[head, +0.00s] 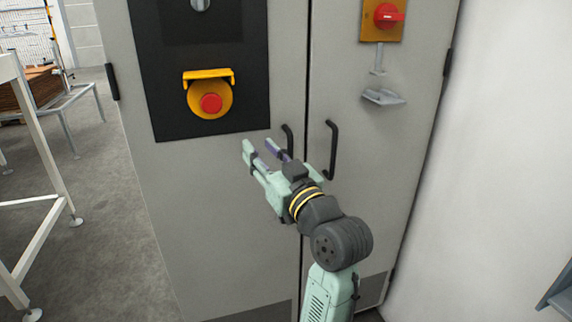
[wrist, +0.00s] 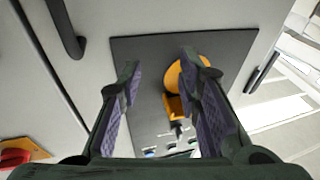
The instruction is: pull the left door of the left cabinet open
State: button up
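The grey cabinet's left door (head: 200,215) looks shut, flush with the right door (head: 355,190) along a dark vertical seam. Its black bar handle (head: 289,138) stands just left of the seam, its lower part hidden behind my gripper. My gripper (head: 258,146) is open and empty, fingers apart, in front of the left door and left of the handle. In the wrist view, a handle (wrist: 66,30) lies at the upper left, outside the fingers (wrist: 160,66), which point toward the black panel. I cannot tell the exact gap to the door.
The left door carries a black panel (head: 165,95) with a red emergency button (head: 211,103). The right door has its own handle (head: 332,150), a red switch (head: 388,15) and a small bracket (head: 383,97). A white wall (head: 500,150) stands right; a white frame (head: 35,125) stands left beyond open floor.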

jog(key=d+f+m+g+h, duration=0.1)
jog(key=d+f, duration=0.2)
jog(key=d, duration=0.2)
jog(key=d+f+h, duration=0.1)
jog(key=d+f, duration=0.2)
jog(key=d, duration=0.3)
jog(key=p+x, duration=0.1)
jog(key=x, duration=0.4)
jog(key=p+x, duration=0.1)
jog(key=x, duration=0.4)
jog(key=shift+s+a+f, duration=0.15)
jog(key=shift+a, duration=0.25)
jog(key=shift+c, duration=0.3)
grip_shut()
